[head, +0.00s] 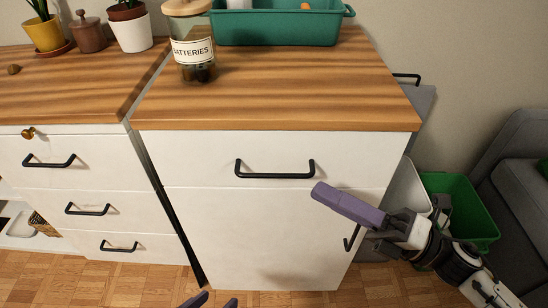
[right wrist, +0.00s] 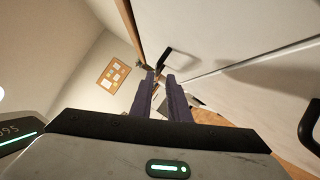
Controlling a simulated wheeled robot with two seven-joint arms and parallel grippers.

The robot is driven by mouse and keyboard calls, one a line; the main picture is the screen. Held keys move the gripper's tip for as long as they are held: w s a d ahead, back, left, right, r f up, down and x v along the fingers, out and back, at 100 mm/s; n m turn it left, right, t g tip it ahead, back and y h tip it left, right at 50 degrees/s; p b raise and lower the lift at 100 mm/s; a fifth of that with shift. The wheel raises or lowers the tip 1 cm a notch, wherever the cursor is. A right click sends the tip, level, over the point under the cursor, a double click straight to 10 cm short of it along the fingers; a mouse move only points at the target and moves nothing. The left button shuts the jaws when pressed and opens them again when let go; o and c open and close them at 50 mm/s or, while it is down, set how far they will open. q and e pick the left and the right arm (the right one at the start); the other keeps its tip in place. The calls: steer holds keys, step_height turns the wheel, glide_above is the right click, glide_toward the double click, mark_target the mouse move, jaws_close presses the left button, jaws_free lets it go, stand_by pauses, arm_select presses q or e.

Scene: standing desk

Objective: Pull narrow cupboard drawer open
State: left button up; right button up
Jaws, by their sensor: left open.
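The narrow cupboard (head: 265,240) is white with a wooden top. Its top drawer (head: 200,150) is closed and has a black bar handle (head: 275,175). A door with an upright black handle (head: 351,238) is below it. My left gripper (head: 208,302) is at the bottom edge of the head view, open, only its fingertips showing, low in front of the cupboard. My right gripper (head: 330,196) is in front of the cupboard's right side, right of and below the drawer handle. Its purple fingers are apart and empty in the right wrist view (right wrist: 160,77).
A batteries jar (head: 194,45) and a green tray (head: 280,30) stand on the cupboard. A wider drawer unit (head: 90,145) is at the left. A green bin (head: 470,205) and grey sofa (head: 520,170) are at the right. The floor in front is clear.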

mark_target(275, 175)
steer(key=w+a, duration=0.1)
steer(key=a, duration=0.2)
steer(key=w+a+r+n+g, duration=0.1)
steer(key=a, duration=0.2)
steer(key=w+a+r+n, duration=0.1)
steer(key=a, duration=0.2)
steer(key=shift+a+r+g+y, duration=0.1)
steer(key=shift+a+g+y, duration=0.2)
steer(key=shift+g, duration=0.1)
jaws_close()
stand_by(1.0)
